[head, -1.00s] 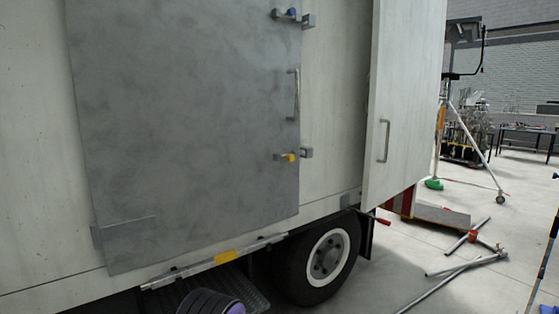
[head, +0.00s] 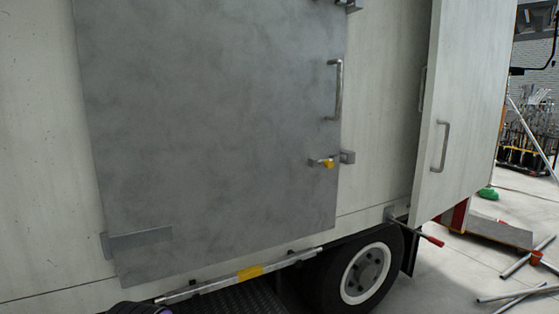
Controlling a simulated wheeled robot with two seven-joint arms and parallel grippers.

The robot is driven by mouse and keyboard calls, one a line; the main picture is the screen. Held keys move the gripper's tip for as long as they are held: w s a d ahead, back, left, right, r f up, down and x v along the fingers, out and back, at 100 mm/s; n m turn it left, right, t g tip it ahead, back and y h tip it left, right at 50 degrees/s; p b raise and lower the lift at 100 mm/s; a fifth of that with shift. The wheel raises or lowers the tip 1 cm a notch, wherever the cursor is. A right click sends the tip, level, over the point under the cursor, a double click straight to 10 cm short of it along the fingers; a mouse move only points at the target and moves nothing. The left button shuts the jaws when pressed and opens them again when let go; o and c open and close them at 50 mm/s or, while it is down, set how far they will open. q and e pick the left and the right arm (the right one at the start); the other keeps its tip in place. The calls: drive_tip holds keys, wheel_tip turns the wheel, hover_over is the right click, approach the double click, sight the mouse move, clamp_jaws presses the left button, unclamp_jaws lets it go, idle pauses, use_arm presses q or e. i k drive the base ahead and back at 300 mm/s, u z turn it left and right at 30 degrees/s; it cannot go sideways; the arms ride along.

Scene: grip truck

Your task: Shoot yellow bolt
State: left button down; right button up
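The yellow bolt (head: 328,163) sits on the right edge of the grey metal door (head: 215,140), low on that edge, below the door's handle (head: 338,90). Its metal rod points left. A metal catch (head: 347,157) is fixed on the truck wall just right of it; I cannot tell whether the bolt reaches into it. The grey door lies flat against the truck side. A dark, ribbed part with a purple edge shows at the bottom left and may be part of my arm. Neither gripper can be made out.
A white door (head: 465,110) with a handle stands swung out on the right. A rail with a yellow mark (head: 250,272) runs below the grey door, above a dark step. A wheel (head: 366,274) is at lower right. Metal pipes (head: 525,258) lie on the floor at far right.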

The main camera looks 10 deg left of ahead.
sight(328, 163)
drive_tip(key=z, duration=0.05)
drive_tip(key=i, duration=0.95)
drive_tip(key=z, duration=0.45)
